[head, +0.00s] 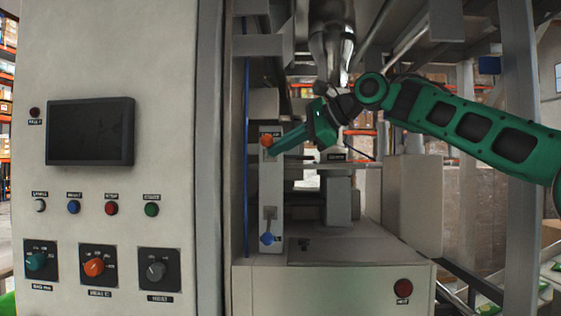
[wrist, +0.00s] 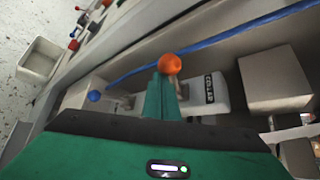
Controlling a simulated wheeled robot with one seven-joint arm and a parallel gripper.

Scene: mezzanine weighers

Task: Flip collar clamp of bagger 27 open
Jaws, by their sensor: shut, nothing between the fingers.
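The collar clamp shows as an orange ball knob (head: 266,141) on a short lever, on a pale upright plate with a "COLLAR" label. In the wrist view the orange knob (wrist: 169,64) is just beyond my fingertips, and the label (wrist: 209,88) is beside it. My gripper (head: 275,151) is green and shut, with nothing between its fingers. Its tips are at or very near the knob; I cannot tell whether they touch. A blue ball knob (head: 266,238) sits lower on the same plate, and it also shows in the wrist view (wrist: 94,96).
A grey cabinet (head: 120,200) with a dark screen (head: 90,131), buttons and dials stands left. A blue hose (head: 246,150) runs vertically beside the plate. A metal spout (head: 333,55) hangs above. A grey base box with a red button (head: 403,288) lies below. A frame post (head: 520,150) stands right.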

